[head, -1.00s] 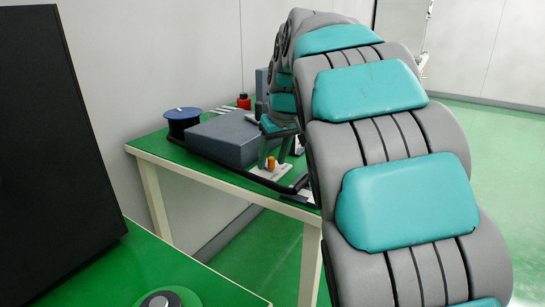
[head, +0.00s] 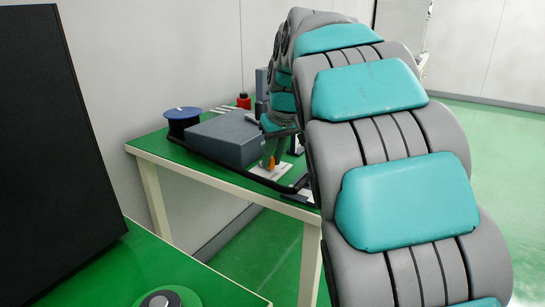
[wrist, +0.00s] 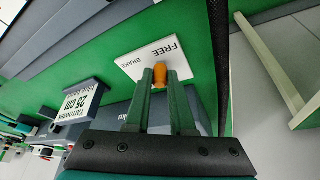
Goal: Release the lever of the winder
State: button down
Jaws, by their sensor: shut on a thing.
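The winder's lever has an orange handle (wrist: 159,76), which stands over a white plate (wrist: 150,55) marked FREE and BRAKE in the wrist view. My gripper (wrist: 160,78) is shut on the orange handle, with one finger on each side. The handle is nearer the word FREE than BRAKE. In the head view, my gripper (head: 271,164) is at the winder's front side, next to the grey housing (head: 222,138). Only a little of the orange handle (head: 271,166) shows there, since the fingers cover the rest.
The green-topped table (head: 170,152) carries a dark blue spool (head: 183,122) at its left and a red object (head: 243,101) at the back. A black tube runs along the front of the housing. A black panel (head: 50,150) stands close at left.

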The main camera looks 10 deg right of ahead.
jog(key=shift+s+a+m+h+p, duration=0.15)
jog(key=shift+a+m+h+p, duration=0.25)
jog(key=shift+m, duration=0.6)
jog(key=c, duration=0.8)
grip_release()
jog(key=shift+o, duration=0.2)
jog(key=shift+r, duration=0.1)
jog(key=v, duration=0.7)
jog(key=shift+s+r+b, duration=0.25)
jog(key=shift+b, duration=0.05)
